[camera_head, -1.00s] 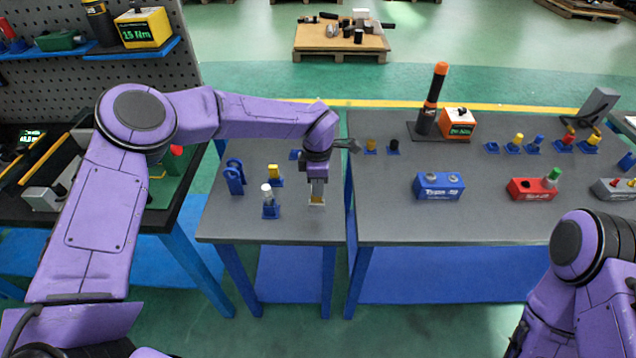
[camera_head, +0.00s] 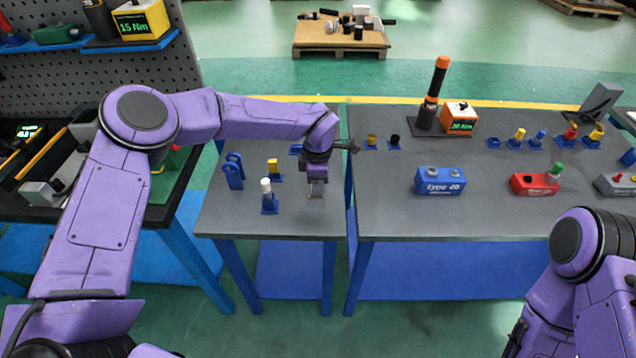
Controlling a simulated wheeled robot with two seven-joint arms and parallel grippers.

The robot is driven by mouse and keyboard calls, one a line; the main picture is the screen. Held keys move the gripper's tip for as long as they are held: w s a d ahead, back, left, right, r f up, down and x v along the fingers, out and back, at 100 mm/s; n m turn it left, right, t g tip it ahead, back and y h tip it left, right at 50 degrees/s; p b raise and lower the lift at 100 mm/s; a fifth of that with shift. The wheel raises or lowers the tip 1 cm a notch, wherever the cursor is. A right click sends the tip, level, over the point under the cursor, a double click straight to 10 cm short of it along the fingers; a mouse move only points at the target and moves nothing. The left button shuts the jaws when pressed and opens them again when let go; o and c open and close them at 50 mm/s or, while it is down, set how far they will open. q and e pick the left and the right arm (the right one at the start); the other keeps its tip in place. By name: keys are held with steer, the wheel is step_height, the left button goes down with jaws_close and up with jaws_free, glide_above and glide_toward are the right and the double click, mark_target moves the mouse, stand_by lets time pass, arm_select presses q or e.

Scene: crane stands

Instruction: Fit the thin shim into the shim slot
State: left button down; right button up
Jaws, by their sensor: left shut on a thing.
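My left gripper (camera_head: 317,190) points down over the right part of the small grey table (camera_head: 240,222). It is shut on a small thin piece, which I take to be the thin shim; the fingers hide most of it. I cannot tell whether the piece touches the tabletop. The shim slot cannot be made out for certain. A blue upright holder (camera_head: 233,171) stands at the left of this table. My right gripper is out of view; only part of the right arm shows at the lower right.
A white-topped piece in a blue stand (camera_head: 268,197) and a yellow one (camera_head: 273,169) stand left of the gripper. The larger table to the right holds a blue block (camera_head: 440,181), a red block (camera_head: 534,184) and several small stands. A gap separates the two tables.

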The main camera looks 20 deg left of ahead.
arm_select(q)
steer(key=shift+f, duration=0.5)
steer(key=c, duration=1)
jaws_free()
step_height(320, 180, up, 5)
steer(key=p, duration=0.3)
steer(key=shift+r+p, duration=0.1)
steer(key=shift+p, duration=0.3)
step_height(320, 180, up, 10)
steer(key=b, duration=0.2)
steer(key=shift+a+r+b, duration=0.1)
steer(key=shift+r+b, duration=0.1)
steer(key=shift+b, duration=0.15)
